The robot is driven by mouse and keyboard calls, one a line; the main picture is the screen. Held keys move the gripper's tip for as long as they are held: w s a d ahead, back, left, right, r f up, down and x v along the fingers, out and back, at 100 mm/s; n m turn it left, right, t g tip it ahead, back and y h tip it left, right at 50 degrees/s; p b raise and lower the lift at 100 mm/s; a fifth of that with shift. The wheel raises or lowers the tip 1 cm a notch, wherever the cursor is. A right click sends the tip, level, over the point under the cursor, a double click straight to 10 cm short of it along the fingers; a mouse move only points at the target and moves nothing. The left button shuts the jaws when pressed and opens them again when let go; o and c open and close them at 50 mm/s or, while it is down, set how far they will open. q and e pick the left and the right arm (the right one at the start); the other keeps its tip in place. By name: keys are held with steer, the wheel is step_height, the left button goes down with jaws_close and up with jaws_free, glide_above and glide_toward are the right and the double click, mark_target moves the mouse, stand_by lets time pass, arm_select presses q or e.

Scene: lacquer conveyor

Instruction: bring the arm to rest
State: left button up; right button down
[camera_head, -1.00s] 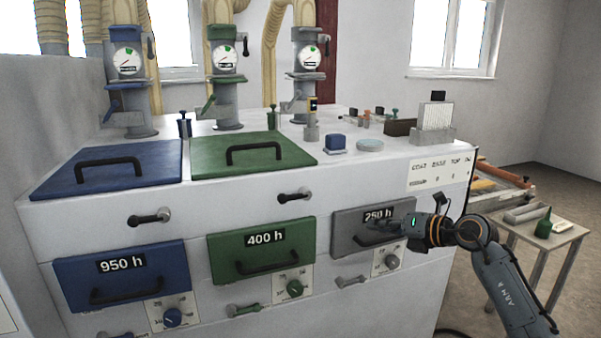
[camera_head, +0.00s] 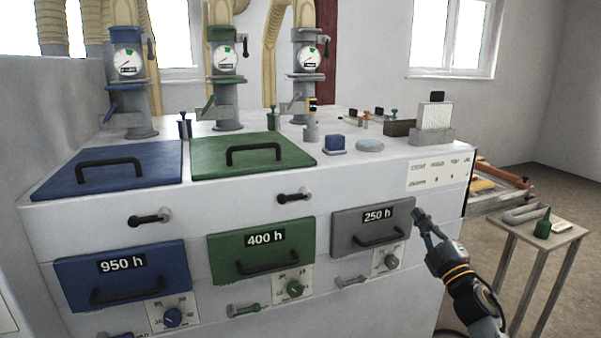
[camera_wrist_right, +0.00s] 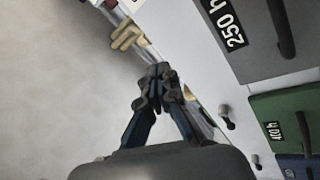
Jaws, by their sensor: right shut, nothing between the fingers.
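My right gripper (camera_head: 422,218) is in front of the right end of the white machine, just right of the grey drawer marked 250 h (camera_head: 372,226). Its arm comes up from the lower right. The fingers are shut and empty. In the right wrist view the shut fingertips (camera_wrist_right: 159,76) meet in the middle, and the 250 h drawer (camera_wrist_right: 235,25) shows at upper right, apart from them. My left gripper is in neither view.
The white machine (camera_head: 235,210) fills the middle, with a blue 950 h drawer (camera_head: 120,277) and a green 400 h drawer (camera_head: 260,251). A small table (camera_head: 565,236) with a green bottle (camera_head: 544,223) stands at right. Floor right of it is open.

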steer(key=w+d+f+m+g+h, duration=0.25)
steer(key=d+f+m+h, duration=0.5)
steer(key=m, duration=0.55)
steer(key=s+a+f+g, duration=0.1)
steer(key=s+f+g, duration=0.3)
steer(key=f, duration=0.9)
steer(key=s+a+f+g, duration=0.15)
steer(key=s+f, duration=0.45)
steer(key=f, duration=0.7)
steer(key=s+a+f+g, duration=0.2)
steer(key=s+f, duration=0.3)
steer(key=f, duration=0.8)
steer(key=s+a+f+g, duration=0.2)
steer(key=s+f+g, duration=0.1)
steer(key=s+f, duration=0.8)
steer(key=s+a+f+g, duration=0.2)
steer(key=s+f+g, duration=0.1)
steer(key=s+f, duration=0.8)
steer(key=s+a+f+g, duration=0.2)
steer(key=s+f, duration=0.1)
steer(key=s, duration=1.2)
steer(key=s+a+f+m+g+y, duration=0.1)
steer(key=s+a+f+g, duration=0.1)
steer(key=s, duration=1.4)
steer(key=shift+f+g, duration=0.5)
steer(key=shift+f, duration=0.05)
